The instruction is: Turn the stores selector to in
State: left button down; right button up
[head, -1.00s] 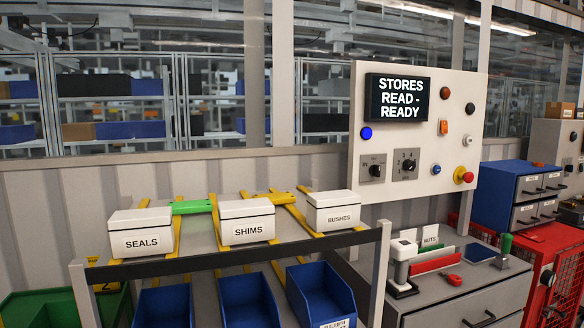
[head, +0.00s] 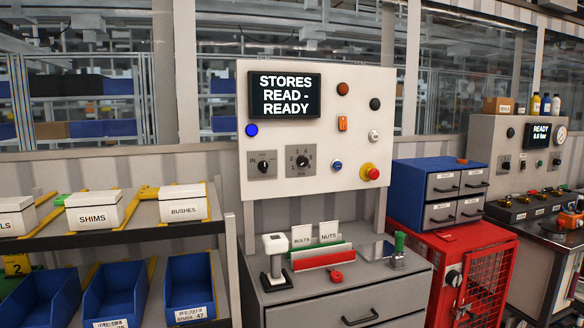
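The stores panel (head: 225,190) is a pale upright board in the middle of the head view, seen above a grey cabinet. Its screen (head: 285,95) reads "STORES READ - READY". Below the screen are two black rotary knobs on grey plates. The left selector (head: 263,164) has few markings, too small to read. The right selector (head: 301,159) has a numbered dial. A blue lamp (head: 251,130) is lit at the left. Neither gripper shows in the head view.
A grey cabinet (head: 345,312) stands below the panel, with a scanner-like device (head: 275,262) and card holders on top. A rack with white boxes (head: 95,211) and blue bins (head: 115,298) is at the left. A red cage (head: 455,240) and blue drawers (head: 425,172) are at the right.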

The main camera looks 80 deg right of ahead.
aim_at(263, 165)
jog(key=z, duration=0.05)
jog(key=k, duration=0.45)
jog(key=u, duration=1.25)
jog(key=i, duration=0.1)
jog(key=z, duration=2.9)
jog(key=i, duration=1)
jog(key=u, duration=0.1)
